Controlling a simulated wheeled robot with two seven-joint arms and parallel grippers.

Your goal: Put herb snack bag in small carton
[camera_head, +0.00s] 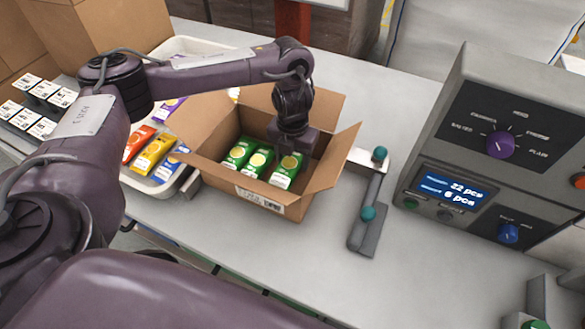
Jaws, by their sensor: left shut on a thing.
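The small carton (274,199) stands open on the table in the middle, its flaps spread outward. Green herb snack bags stand in it: one at the left (238,153), one in the middle (259,161) and one at the right (287,170). My left gripper (288,152) reaches down into the carton from above, at the right-hand green bag. It is shut on that bag, inside the carton walls. The fingertips and the bag's lower part are hidden. My right gripper is not in view.
A white tray (187,46) behind the carton's left side holds orange (138,142), yellow (154,153) and blue bags. A lever sealer (369,225) stands right of the carton, and a grey weigher (470,150) further right. The front table is clear.

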